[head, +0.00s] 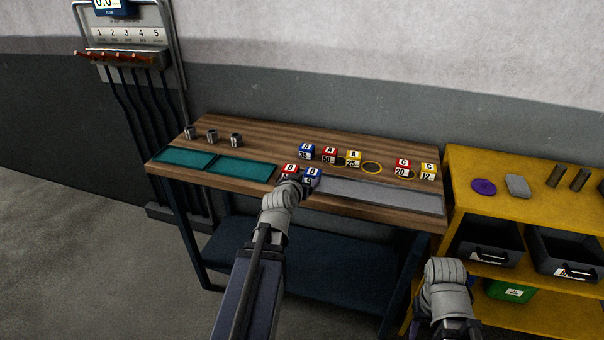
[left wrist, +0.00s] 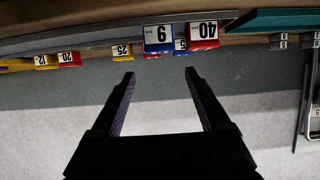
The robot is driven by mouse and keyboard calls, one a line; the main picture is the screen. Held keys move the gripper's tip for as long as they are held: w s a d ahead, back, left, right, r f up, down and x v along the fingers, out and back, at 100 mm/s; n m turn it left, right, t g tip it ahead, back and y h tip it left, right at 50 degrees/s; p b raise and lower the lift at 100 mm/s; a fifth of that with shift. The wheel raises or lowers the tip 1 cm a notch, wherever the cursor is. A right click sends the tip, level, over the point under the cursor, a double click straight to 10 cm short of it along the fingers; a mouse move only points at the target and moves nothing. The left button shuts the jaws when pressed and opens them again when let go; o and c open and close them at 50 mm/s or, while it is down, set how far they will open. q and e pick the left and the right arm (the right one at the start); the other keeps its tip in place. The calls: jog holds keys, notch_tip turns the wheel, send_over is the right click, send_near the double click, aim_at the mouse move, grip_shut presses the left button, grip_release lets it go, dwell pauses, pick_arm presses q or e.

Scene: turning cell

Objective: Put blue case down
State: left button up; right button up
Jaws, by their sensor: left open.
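A blue case (head: 312,174) with a white number label stands at the front of the wooden bench, at the left end of a grey strip (head: 385,195). A red case (head: 289,168) stands beside it on the left. In the left wrist view, which is upside down, the blue case (left wrist: 158,38) shows beyond my fingertips, next to the red case (left wrist: 204,34) marked 40. My left gripper (left wrist: 158,73) is open and empty, its two fingers apart and clear of the blue case. In the head view my left gripper (head: 301,182) partly hides both cases. My right gripper (head: 446,270) hangs before the yellow shelf; its fingers cannot be made out.
Behind stand another blue case (head: 306,151), a red case (head: 328,154), and a yellow case (head: 353,158). A yellow ring mark (head: 371,168) is bare. Teal mats (head: 247,170) lie at left, with metal parts (head: 212,135) behind. A yellow shelf (head: 460,180) stands at right.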

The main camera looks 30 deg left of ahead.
pick_arm(q)
jog(key=shift+s+d, duration=0.1)
jog(key=shift+s, duration=0.1)
jog(key=s+d+f+m+g+h, duration=0.1)
jog(key=s+d+f+g, duration=0.15)
jog(key=d, duration=0.55)
jog(key=s+d+f+m+g+h, duration=0.2)
jog(key=d+f, duration=0.2)
jog(key=d, duration=0.4)
jog(key=s+d+f+m+g+h, duration=0.1)
jog(key=s+d+f+g, duration=0.2)
jog(key=d, duration=0.4)
jog(key=s+d+f+m+g+y, duration=0.1)
jog(key=s+d+f+g, duration=0.1)
jog(key=s, duration=0.4)
jog(key=s+d+f+m+g+y, duration=0.1)
jog(key=s+d+g, duration=0.3)
jog(key=s+d, duration=0.3)
jog(key=shift+s+f, duration=0.2)
jog(key=shift+f, duration=0.2)
